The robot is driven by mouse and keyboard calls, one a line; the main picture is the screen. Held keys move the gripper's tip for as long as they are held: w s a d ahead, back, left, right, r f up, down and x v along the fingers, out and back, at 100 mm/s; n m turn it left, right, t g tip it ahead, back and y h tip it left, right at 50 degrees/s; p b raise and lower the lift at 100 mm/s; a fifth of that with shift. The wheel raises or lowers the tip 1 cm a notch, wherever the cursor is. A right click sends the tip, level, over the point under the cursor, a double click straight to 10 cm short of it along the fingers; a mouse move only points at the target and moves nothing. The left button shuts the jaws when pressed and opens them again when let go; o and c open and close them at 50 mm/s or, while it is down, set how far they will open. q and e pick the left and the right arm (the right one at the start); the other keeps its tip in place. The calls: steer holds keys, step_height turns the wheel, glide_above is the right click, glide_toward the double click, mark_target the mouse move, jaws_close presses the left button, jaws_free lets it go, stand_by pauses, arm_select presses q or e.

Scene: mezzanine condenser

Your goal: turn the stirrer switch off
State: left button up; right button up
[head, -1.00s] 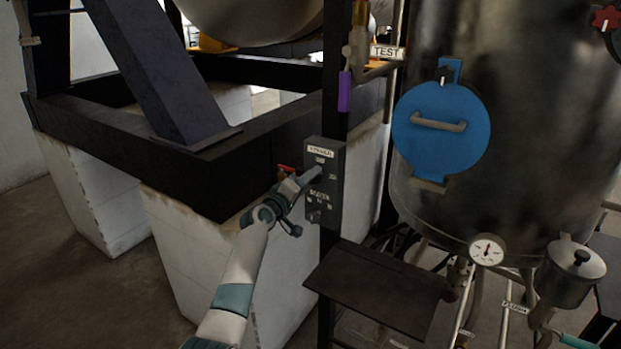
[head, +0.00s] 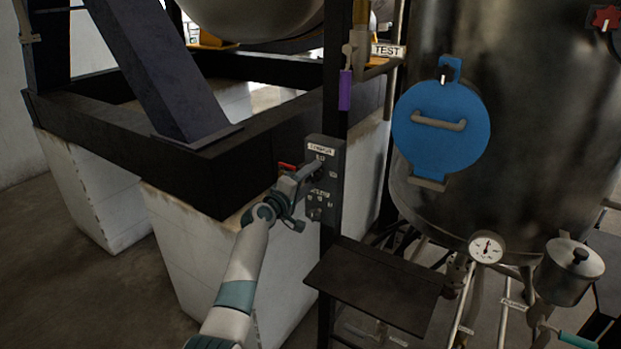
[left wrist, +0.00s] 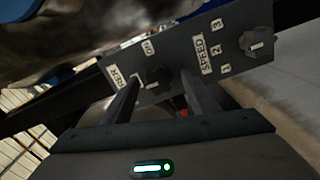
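The stirrer switch is a dark knob (left wrist: 156,77) on a grey control box (head: 330,225), with "ON" and partly hidden "STIRRER" labels beside it in the left wrist view. My left gripper (left wrist: 160,84) is at the box's front, its two fingers apart on either side of the switch. Whether they touch it I cannot tell. In the head view the gripper (head: 316,168) covers most of the switch. My right gripper is in neither view.
A second knob (left wrist: 257,43) marked "SPEED" 1, 2, 3 is on the same box. A small red part (head: 287,166) shows behind the gripper. A dark shelf (head: 375,285) juts out below the box. A steel tank (head: 520,150) stands to the right.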

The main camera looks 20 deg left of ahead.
arm_select(q)
steer(key=shift+s, duration=0.15)
steer(key=b+v, duration=0.3)
steer(key=v, duration=1.4)
steer(key=shift+a+b, duration=0.15)
steer(key=shift+b, duration=0.2)
